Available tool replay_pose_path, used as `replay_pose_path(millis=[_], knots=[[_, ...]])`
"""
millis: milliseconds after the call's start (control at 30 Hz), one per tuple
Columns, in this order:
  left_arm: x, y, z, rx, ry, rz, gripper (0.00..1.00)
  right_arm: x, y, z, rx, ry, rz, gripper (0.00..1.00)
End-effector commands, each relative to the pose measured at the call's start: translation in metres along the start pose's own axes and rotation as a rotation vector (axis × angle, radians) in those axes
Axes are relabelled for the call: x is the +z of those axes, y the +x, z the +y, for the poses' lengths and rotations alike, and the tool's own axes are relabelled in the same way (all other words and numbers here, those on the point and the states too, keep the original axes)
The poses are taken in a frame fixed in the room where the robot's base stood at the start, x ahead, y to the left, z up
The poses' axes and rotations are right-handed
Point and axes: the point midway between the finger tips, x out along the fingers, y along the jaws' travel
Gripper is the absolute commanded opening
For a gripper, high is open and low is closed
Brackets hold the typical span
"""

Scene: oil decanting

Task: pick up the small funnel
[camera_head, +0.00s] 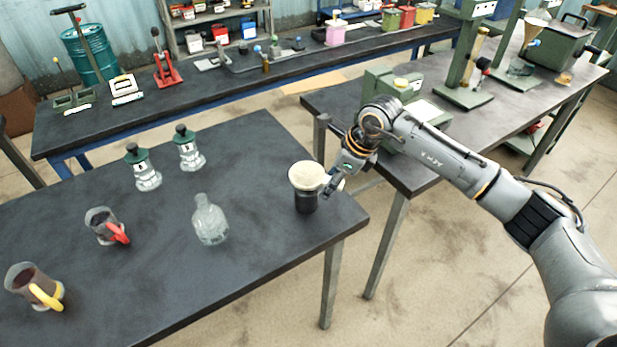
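A small cream funnel (307,175) with a wide round mouth sits upright over a dark cylindrical holder (306,202) near the right edge of the front table. My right arm reaches in from the right, and its gripper (331,184) is right beside the funnel's right side. The fingertips are small and partly hidden, so I cannot tell whether they touch the funnel or are closed. My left gripper is not in view.
On the front table (262,160) stand a clear glass bottle (210,222), two green-topped lanterns (190,152) (146,172), a red-handled jug (103,228) and a yellow-handled jug (32,287). A green machine (378,85) stands on the right table behind my arm.

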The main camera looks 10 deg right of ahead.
Motion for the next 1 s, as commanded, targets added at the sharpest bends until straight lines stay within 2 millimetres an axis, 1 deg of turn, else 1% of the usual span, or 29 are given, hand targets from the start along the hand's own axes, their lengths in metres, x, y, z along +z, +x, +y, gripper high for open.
replay_pose_path(millis=[233,267,300,367,400,467,500,533,833,1000], knots=[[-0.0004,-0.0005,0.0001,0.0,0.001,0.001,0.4,0.0002,0.0033,-0.0003,-0.002,-0.001,-0.001,0.55],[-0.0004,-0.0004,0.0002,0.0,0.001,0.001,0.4,0.0002,0.0032,-0.0003,-0.002,-0.001,-0.001,0.53],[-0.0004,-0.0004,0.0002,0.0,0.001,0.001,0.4,0.0002,0.0031,-0.0003,-0.002,-0.001,-0.001,0.45],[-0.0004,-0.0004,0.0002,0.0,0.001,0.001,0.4,0.0002,0.003,-0.0003,-0.001,0.0,-0.001,0.32],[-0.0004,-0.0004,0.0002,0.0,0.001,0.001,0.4,0.0002,0.0029,-0.0003,-0.001,0.0,-0.001,0.24],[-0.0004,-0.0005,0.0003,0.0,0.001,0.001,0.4,0.0002,0.0029,-0.0003,-0.001,0.0,-0.001,0.12],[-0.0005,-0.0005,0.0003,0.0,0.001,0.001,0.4,0.0002,0.0028,-0.0003,-0.001,0.0,-0.001,0.04],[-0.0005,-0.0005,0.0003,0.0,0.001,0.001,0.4,0.0002,0.0028,-0.0003,-0.001,0.0,-0.001,0.0],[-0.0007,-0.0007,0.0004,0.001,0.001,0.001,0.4,0.0004,0.0019,-0.0006,-0.002,0.0,-0.002,0.0],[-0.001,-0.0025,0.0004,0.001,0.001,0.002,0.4,0.0005,-0.0041,-0.0035,-0.003,0.001,-0.002,0.0]])
